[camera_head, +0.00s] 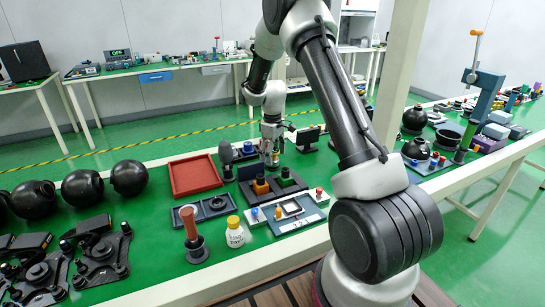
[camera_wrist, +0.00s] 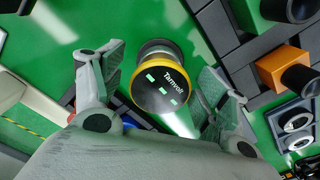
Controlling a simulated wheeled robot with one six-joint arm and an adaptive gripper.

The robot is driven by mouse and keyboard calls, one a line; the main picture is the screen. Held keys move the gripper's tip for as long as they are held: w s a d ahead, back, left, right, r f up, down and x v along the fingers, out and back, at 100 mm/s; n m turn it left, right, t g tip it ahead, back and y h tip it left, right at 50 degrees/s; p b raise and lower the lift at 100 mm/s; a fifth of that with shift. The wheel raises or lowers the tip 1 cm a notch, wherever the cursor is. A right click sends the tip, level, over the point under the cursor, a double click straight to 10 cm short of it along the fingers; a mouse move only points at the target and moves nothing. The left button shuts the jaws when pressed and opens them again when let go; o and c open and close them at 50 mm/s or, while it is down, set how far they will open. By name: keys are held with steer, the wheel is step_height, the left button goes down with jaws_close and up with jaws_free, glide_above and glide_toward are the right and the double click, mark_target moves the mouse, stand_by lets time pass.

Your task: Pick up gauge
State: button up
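In the wrist view a round gauge (camera_wrist: 163,86), with a black face, yellow rim, white lettering and green marks, stands on the green tabletop. My gripper (camera_wrist: 164,70) is open, with one finger on each side of the gauge. Green shows between the gauge and the left finger; the gap on the right looks narrower, and I cannot tell whether that finger touches. In the head view my gripper (camera_head: 271,152) points down over the table behind the dark block with colored parts. The gauge is small and largely hidden by the fingers there.
A dark fixture with an orange block (camera_wrist: 283,66) lies close to the right finger. In the head view a red tray (camera_head: 195,175) is left of my gripper, and a small monitor (camera_head: 308,137) is right of it. A yellow-capped bottle (camera_head: 235,235) stands nearer the front edge.

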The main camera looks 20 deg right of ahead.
steer(key=c, duration=1.1)
step_height(320, 180, up, 9)
steer(key=shift+s+f, duration=0.1)
steer(key=shift+f, duration=0.05)
steer(key=w, duration=0.4)
steer(key=w+d, duration=0.1)
steer(key=w, duration=0.7)
steer(key=shift+d, duration=0.35)
steer(key=r, duration=0.2)
steer(key=shift+w+r, duration=0.35)
